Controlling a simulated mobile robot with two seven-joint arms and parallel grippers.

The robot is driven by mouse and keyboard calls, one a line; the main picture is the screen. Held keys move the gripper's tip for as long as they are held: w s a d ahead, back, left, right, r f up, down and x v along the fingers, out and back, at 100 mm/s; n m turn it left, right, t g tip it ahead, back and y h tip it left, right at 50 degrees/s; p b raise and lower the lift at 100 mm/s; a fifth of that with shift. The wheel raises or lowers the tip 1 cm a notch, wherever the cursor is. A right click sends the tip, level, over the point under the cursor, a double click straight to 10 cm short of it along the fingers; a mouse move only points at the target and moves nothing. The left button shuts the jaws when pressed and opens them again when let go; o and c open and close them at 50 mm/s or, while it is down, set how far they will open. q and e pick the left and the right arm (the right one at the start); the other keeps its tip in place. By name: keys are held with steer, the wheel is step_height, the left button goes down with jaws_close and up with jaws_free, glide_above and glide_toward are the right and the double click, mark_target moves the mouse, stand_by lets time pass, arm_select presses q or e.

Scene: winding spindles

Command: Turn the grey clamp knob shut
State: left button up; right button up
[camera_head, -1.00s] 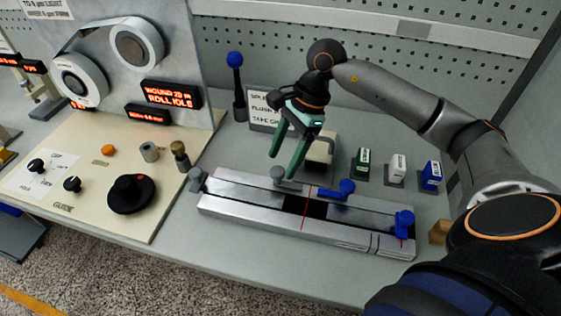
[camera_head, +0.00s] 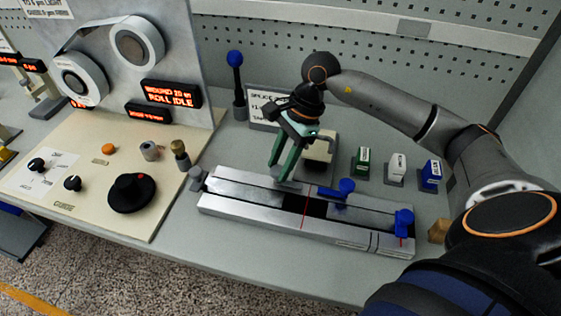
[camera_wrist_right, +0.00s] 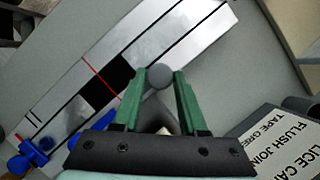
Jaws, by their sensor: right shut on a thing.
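The splice block (camera_head: 240,207) is a long metal bar on the table, with a dark gap and a red line across its middle. My right gripper (camera_head: 282,167) is down at the back edge of this block, its two green fingers shut on the grey clamp knob (camera_wrist_right: 159,75). In the right wrist view the round grey knob sits between the fingertips. In the head view the fingers mostly hide it. A second grey knob (camera_head: 196,176) stands at the block's left end. My left gripper is not in view.
Blue clamp knobs (camera_head: 346,186) stand on the right half of the block. Behind are a sign (camera_head: 262,106) and small green, white and blue boxes (camera_head: 397,165). A control panel (camera_head: 120,225) with a black dial lies left.

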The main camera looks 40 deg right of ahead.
jaws_close()
